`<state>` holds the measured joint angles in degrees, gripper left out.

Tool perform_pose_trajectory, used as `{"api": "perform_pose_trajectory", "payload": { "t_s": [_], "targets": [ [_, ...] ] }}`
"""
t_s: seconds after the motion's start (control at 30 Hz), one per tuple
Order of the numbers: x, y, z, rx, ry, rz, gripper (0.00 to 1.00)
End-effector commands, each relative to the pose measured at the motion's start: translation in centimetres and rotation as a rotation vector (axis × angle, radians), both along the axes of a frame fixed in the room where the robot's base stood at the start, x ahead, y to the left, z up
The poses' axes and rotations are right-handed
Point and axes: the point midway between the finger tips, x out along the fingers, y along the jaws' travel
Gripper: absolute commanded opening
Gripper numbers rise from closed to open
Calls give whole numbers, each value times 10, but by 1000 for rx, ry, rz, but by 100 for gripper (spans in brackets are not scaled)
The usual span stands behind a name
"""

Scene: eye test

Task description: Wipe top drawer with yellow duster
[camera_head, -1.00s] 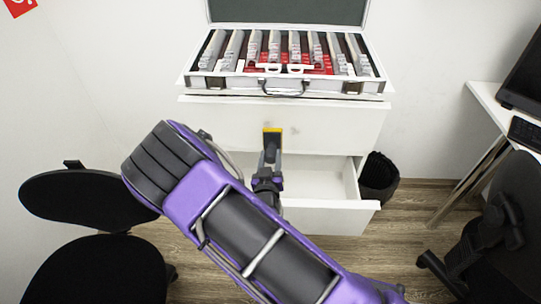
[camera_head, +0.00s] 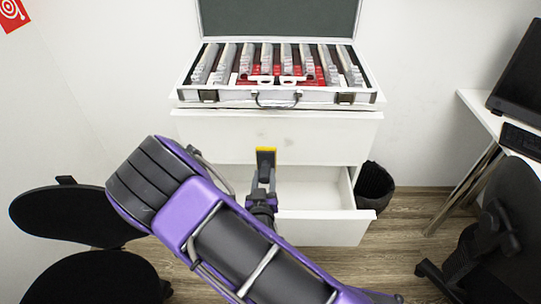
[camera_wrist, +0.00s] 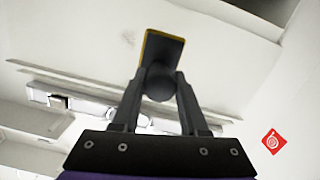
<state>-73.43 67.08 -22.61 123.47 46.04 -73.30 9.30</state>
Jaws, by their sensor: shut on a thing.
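The yellow duster (camera_head: 266,150) has a yellow edge and a dark back. It shows in front of the lower part of the white top drawer front (camera_head: 335,133), left of its centre. A faint grey smudge (camera_head: 263,131) shows on the drawer front just above the duster. My gripper (camera_head: 263,177) is shut on the duster's handle and holds it upright. In the wrist view the duster (camera_wrist: 164,47) is between my fingers (camera_wrist: 159,85), with the smudge (camera_wrist: 128,38) beside it. I cannot tell whether the duster touches the drawer. Its wiping face is hidden.
The lower drawer (camera_head: 320,228) is pulled open below my gripper. An open silver case (camera_head: 325,97) with several grey stacks sits on the cabinet. A black bin (camera_head: 374,187) stands right of the cabinet, a black chair (camera_head: 75,215) left, and a desk (camera_head: 478,103) far right.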

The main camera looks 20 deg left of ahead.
Motion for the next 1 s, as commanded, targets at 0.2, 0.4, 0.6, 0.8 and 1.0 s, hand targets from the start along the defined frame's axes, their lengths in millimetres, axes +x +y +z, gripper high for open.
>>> {"api": "perform_pose_trajectory", "payload": {
  "t_s": [0.2, 0.4, 0.6, 0.8, 1.0],
  "targets": [
    [12, 3, -1, 1, -2, 5, 0],
    [34, 8, -1, 1, -2, 17, 0],
    [54, 12, -2, 1, -2, 29, 0],
    [66, 15, -3, -1, -1, 36, 0],
    [68, 16, -2, 0, -2, 38, 0]
  ]
}}
